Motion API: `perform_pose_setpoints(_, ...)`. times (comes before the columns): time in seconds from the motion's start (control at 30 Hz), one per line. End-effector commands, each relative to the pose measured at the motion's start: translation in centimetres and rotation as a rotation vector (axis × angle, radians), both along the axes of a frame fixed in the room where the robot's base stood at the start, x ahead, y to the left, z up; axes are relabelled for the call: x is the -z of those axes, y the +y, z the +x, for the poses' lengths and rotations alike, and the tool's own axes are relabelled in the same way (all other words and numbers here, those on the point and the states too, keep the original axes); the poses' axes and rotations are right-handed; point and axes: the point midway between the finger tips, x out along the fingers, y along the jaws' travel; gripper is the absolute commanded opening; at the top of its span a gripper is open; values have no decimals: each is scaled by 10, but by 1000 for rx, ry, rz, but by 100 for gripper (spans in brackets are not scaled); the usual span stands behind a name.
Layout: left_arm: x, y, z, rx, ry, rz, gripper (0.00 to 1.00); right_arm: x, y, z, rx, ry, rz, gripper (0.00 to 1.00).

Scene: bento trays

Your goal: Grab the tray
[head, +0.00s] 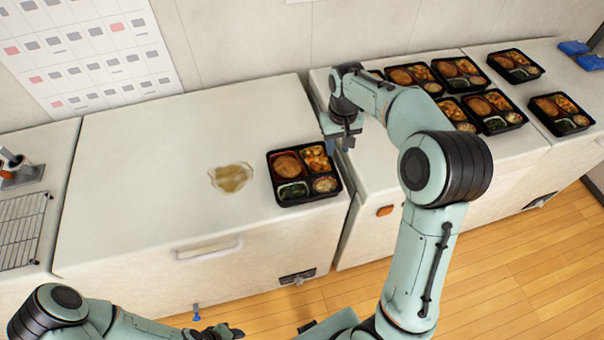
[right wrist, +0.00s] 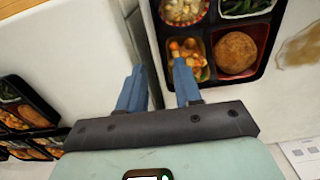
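A black bento tray (head: 312,197) with a brown patty, greens and other food in compartments lies flat near the right edge of the left white chest. My right gripper (head: 342,142) is at the tray's far right corner. In the right wrist view the right gripper (right wrist: 160,85) has its two blue fingers apart. One finger appears over the tray (right wrist: 211,24), the other outside its rim, with the rim between them. Whether they touch the tray, I cannot tell. My left gripper (head: 212,328) is low at the bottom edge, away from the tray, its fingers mostly unclear.
A yellowish-brown spill (head: 231,177) lies left of the tray. Several more filled trays (head: 515,66) sit on the right chest, beyond a narrow gap. A wire rack (head: 22,230) is at far left. The left chest's top is otherwise clear.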

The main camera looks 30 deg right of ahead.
Motion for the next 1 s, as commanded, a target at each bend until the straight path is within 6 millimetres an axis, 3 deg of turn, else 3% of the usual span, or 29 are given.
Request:
perform_pose_setpoints(0.1,3,0,-3,0,3,0,43,20,0,0,0,2,0,34)
perform_pose_setpoints(0.33,3,0,-2,0,2,0,43,34,-1,1,0,1,0,34)
perform_pose_setpoints(0.6,2,0,-1,0,1,0,43,73,-3,5,0,1,1,34)
perform_pose_setpoints(0.93,2,0,-1,0,1,1,43,80,-3,5,0,-1,1,34)
perform_pose_setpoints(1.0,2,0,-1,-1,2,1,43,79,-3,5,0,-2,0,11)
